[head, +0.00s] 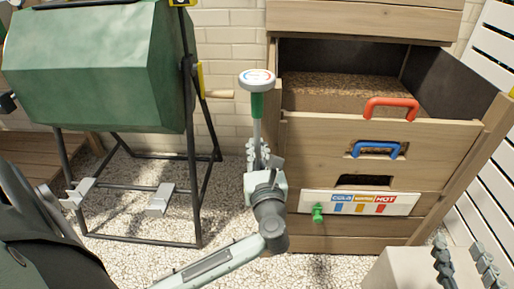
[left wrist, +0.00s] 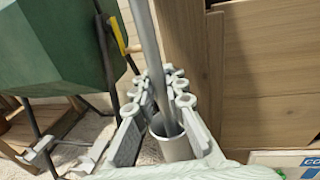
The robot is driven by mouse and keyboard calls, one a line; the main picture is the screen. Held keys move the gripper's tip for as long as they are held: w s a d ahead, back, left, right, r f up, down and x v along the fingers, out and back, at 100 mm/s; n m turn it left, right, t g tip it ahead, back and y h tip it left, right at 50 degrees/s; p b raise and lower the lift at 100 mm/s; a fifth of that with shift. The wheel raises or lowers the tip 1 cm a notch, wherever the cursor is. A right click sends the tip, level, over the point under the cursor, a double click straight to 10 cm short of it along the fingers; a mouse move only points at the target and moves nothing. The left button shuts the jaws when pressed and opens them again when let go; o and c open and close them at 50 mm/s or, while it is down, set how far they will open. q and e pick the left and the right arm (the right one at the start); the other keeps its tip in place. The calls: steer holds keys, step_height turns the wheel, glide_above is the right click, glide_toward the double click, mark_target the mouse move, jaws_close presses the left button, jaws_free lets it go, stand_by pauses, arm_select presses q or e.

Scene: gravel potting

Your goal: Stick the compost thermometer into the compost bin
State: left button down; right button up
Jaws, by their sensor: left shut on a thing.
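The compost thermometer (head: 257,80) stands nearly upright, with a round white dial on top, a green section below it and a thin grey shaft. My left gripper (head: 257,152) is shut on the shaft, left of the wooden compost bin (head: 450,130). In the left wrist view the shaft (left wrist: 147,45) runs between the fingers (left wrist: 162,90) and down toward a grey cylinder (left wrist: 180,147). I cannot tell whether its tip is inside. My right gripper (head: 463,262) is open and empty at the lower right.
The bin front has a red handle (head: 391,104), a blue handle (head: 376,148) and a cold-warm-hot sign (head: 375,202) with a green peg (head: 317,213). A green tumbler (head: 95,70) on a black frame stands left. Pale gravel lies between them.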

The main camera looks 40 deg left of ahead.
arm_select(q)
steer(key=c, duration=1.5)
jaws_free()
steer(key=shift+s+d, duration=0.1)
steer(key=v, duration=1.1)
steer(key=shift+s+d, duration=0.25)
